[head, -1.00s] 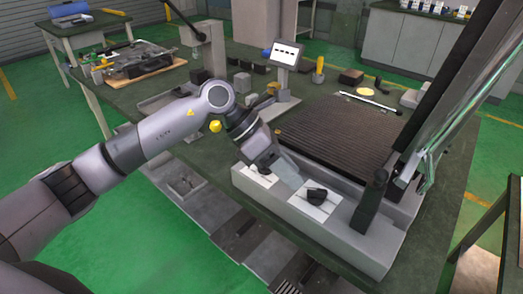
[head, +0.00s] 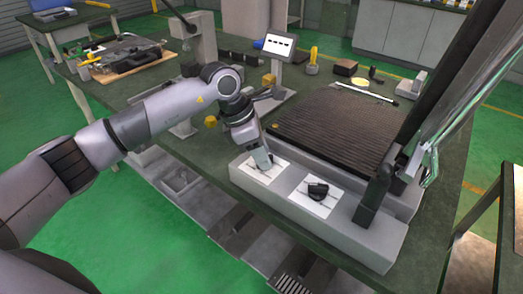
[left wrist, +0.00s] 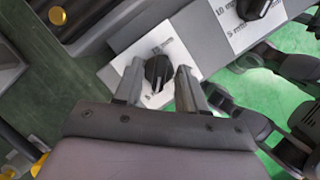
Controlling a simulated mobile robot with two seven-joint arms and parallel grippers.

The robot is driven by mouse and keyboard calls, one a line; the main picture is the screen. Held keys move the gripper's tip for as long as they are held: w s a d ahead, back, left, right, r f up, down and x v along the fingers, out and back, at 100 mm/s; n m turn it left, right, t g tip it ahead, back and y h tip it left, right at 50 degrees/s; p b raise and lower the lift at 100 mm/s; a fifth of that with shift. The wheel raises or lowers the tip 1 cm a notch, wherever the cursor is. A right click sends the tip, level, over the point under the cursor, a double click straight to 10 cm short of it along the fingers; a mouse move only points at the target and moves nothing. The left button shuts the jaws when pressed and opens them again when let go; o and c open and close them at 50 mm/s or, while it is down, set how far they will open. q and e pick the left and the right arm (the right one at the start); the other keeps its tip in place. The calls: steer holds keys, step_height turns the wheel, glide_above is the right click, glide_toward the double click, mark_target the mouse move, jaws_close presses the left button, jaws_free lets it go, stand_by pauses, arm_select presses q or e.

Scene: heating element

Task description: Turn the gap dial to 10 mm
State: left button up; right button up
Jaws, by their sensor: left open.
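Two black dials sit on white plates on the grey front ledge of the machine. The left dial (head: 265,167) is partly hidden by my left gripper (head: 262,158) in the head view; the right dial (head: 317,190) is clear of it. In the left wrist view, my left gripper (left wrist: 160,68) is open, with its fingers on either side of one dial (left wrist: 157,71). Contact cannot be told. The other dial (left wrist: 252,8) shows at the upper right, beside "10 mm" and "5 mm" marks. The nearer dial's marks are only partly readable. My right gripper is out of view.
A ribbed dark bed (head: 335,125) lies behind the ledge. A black post (head: 375,193) and a slanted frame stand at the right. A small screen (head: 279,46) stands at the back of the green table (head: 130,100).

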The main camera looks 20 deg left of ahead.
arm_select(q)
steer(key=shift+c, duration=0.3)
jaws_close()
